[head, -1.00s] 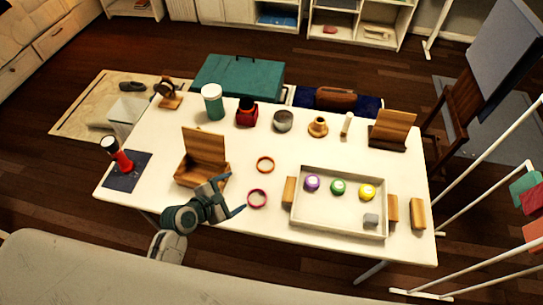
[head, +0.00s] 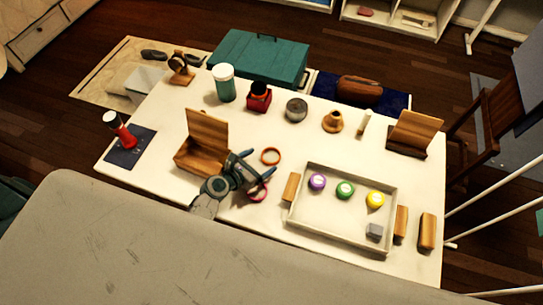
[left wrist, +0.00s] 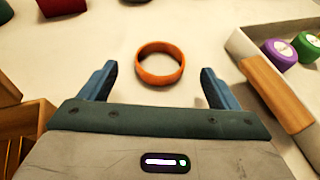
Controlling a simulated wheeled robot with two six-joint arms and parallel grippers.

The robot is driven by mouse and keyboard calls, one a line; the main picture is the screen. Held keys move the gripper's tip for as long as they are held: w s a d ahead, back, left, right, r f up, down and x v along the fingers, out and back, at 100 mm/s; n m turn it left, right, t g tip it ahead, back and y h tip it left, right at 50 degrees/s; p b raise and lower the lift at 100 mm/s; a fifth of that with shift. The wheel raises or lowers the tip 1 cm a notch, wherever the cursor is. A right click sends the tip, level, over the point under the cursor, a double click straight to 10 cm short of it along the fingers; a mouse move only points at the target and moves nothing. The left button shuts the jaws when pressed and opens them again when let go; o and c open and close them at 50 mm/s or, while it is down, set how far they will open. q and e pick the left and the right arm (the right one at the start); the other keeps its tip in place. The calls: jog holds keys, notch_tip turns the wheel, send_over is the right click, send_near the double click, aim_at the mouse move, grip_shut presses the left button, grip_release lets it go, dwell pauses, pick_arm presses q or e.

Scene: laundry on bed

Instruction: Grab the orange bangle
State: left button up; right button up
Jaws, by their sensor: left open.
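The orange bangle (head: 271,149) lies on the white table (head: 140,185), just right of the open wooden box. In the left wrist view the orange bangle (left wrist: 160,77) lies ahead of and between the fingertips, apart from both. My left gripper (head: 261,165) is open and empty, with its fingers pointing toward the bangle; it also shows in the left wrist view (left wrist: 157,70). The pink bangle (head: 259,192) lies close by, partly hidden by my left gripper in the head view. My right gripper is not in view.
The wooden box (head: 199,158) stands left of my gripper. A white tray (head: 335,240) holds purple, green and yellow round items and a grey block. A wooden block (head: 291,187) leans by its left side. A metal bowl (head: 296,109) and red item (head: 259,97) stand behind.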

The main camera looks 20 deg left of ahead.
aim_at(277, 151)
pick_arm(q)
jog(key=shift+x, duration=0.8)
jog(key=x, duration=0.3)
jog(key=shift+w+d+f, duration=0.1)
jog(key=shift+w+d, duration=0.05)
jog(key=shift+w, duration=0.1)
jog(key=shift+w+d+f, duration=0.1)
jog(key=shift+w+f, duration=0.05)
jog(key=shift+w, duration=0.1)
jog(key=shift+s, duration=0.1)
jog(key=shift+c, duration=0.5)
jog(key=c, duration=0.9)
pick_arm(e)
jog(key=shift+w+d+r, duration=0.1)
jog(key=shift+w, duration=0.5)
